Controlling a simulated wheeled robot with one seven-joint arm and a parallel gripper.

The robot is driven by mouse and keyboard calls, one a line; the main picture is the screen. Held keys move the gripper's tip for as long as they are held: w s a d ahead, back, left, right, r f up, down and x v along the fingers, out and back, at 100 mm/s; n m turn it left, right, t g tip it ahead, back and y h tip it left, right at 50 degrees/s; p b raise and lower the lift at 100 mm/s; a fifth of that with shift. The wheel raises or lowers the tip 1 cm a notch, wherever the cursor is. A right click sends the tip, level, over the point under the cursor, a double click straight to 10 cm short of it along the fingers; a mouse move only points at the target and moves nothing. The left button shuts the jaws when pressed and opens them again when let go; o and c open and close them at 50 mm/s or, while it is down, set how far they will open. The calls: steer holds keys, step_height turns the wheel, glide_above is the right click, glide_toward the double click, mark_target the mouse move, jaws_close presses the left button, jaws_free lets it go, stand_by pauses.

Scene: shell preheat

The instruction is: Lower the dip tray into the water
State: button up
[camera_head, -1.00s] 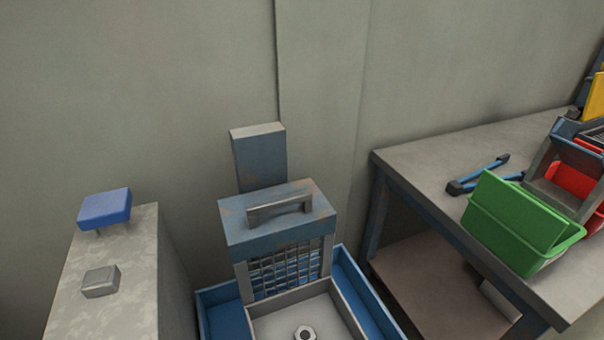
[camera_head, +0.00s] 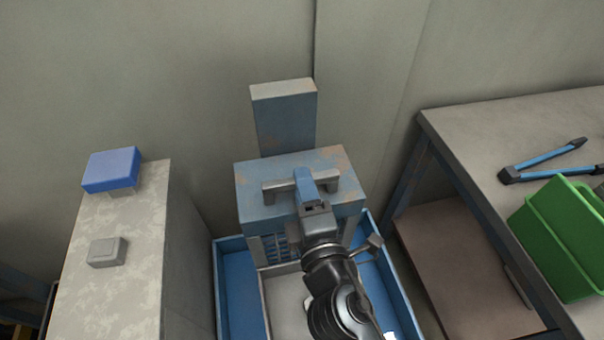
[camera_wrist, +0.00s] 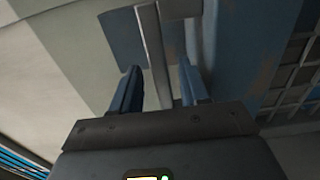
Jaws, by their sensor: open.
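A blue, rust-marked block (camera_head: 258,212) with a grey bar handle (camera_head: 274,189) on top stands in front of a blue post (camera_head: 283,118). A light grey tray (camera_head: 283,305) lies at the foot of its grilled front, inside a blue-walled basin (camera_head: 233,290). I take this tray to be the dip tray. My gripper (camera_head: 309,185) is at the middle of the handle. In the wrist view the handle bar (camera_wrist: 153,45) runs between the two open fingers (camera_wrist: 160,84), with gaps beside it. My arm hides part of the tray. I cannot make out the water surface.
A pale stone-like counter (camera_head: 140,270) at left carries a blue box (camera_head: 111,170) and a grey box (camera_head: 106,252). A workbench (camera_head: 470,140) at right holds a blue-handled tool (camera_head: 545,161) and a green bin (camera_head: 565,240). The wall stands close behind the post.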

steer(key=shift+x, duration=1.1)
steer(key=shift+c, duration=0.4)
jaws_close()
